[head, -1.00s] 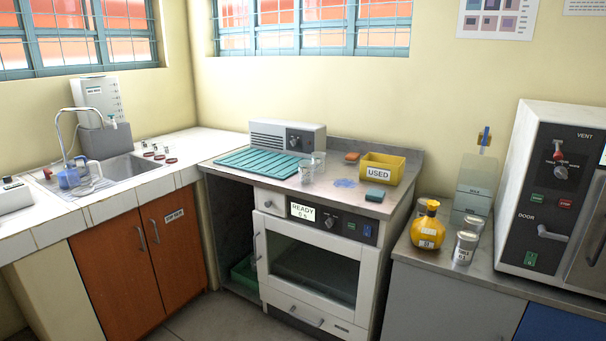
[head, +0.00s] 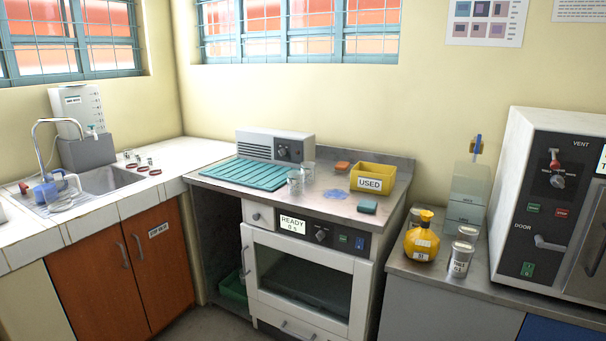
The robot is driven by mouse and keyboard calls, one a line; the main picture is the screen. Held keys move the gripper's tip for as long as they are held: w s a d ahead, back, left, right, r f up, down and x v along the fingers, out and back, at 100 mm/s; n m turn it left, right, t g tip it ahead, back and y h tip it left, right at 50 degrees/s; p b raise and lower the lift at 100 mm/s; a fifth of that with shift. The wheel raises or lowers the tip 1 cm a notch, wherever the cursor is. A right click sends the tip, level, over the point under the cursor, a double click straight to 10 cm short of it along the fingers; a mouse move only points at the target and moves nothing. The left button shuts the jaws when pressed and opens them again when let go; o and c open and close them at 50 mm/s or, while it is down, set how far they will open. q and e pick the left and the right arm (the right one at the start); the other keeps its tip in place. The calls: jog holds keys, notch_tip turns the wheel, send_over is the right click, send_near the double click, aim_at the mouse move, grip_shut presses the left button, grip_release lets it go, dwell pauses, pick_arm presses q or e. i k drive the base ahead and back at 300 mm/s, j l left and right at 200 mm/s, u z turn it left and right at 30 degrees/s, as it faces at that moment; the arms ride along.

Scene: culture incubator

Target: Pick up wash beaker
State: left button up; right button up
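Two clear glass beakers stand close together on the steel counter, a nearer beaker (head: 295,184) and a farther beaker (head: 309,171). They are just right of the teal ribbed mat (head: 249,175). A blue vessel (head: 45,191) and clear ware stand at the sink on the left. I cannot read a label that tells which vessel is the wash beaker. Neither of my grippers is in the head view.
A yellow "USED" bin (head: 373,179), a teal sponge (head: 367,207) and a blue wet patch share the steel counter. Right of it, a yellow flask (head: 421,241) and metal canisters (head: 461,258) stand beside a large autoclave-like unit (head: 548,205).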

aim_at(308, 168)
jog(key=i+j, duration=0.45)
jog(key=i, duration=0.2)
jog(key=i+j, duration=0.45)
jog(key=i, duration=0.2)
jog(key=i+j, duration=0.45)
jog(key=i, duration=0.2)
